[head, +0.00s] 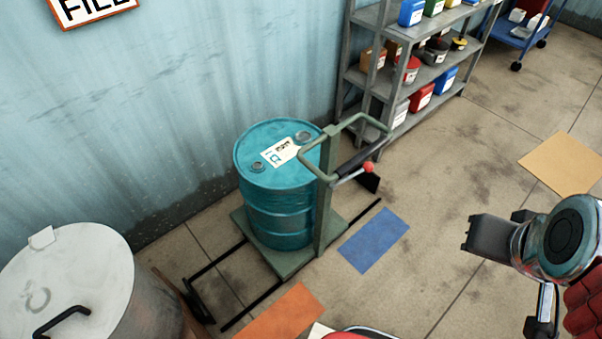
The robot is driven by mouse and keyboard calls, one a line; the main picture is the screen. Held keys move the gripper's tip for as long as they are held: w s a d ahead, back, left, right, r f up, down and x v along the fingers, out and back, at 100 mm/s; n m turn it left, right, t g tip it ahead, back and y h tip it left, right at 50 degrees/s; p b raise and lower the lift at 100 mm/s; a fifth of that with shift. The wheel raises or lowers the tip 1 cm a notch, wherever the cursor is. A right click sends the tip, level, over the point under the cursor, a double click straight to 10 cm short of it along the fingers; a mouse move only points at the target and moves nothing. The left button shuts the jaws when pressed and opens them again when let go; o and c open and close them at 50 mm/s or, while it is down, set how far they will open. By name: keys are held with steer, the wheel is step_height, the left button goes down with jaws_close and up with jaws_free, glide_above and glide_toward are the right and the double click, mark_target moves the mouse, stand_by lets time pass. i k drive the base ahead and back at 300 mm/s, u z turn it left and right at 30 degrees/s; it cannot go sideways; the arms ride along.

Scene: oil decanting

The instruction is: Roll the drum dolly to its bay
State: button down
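The drum dolly is a green platform (290,262) with an upright post (327,205) and a looped push handle (372,118). A lever with a black grip and a red knob (368,167) is on the handle side. A teal drum (280,215) with a white label stands upright on the platform. The dolly sits between two dark floor rails (238,318), with an end stop at each end. My arm is at the right edge. Its dark grey end (488,238), apparently my gripper, is well away from the dolly. I cannot make out its fingers clearly.
A blue floor patch (374,240) lies right of the dolly, an orange one (280,313) in front. A yellow patch (564,163) is farther right. A grey lidded tank (65,280) stands at lower left. Shelves (385,75) and a blue cart (515,35) are behind.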

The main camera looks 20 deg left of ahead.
mark_target(285, 167)
steer(key=u, duration=1.2)
steer(key=k, duration=1.3)
steer(key=u, duration=0.45)
steer(key=i, duration=1.45)
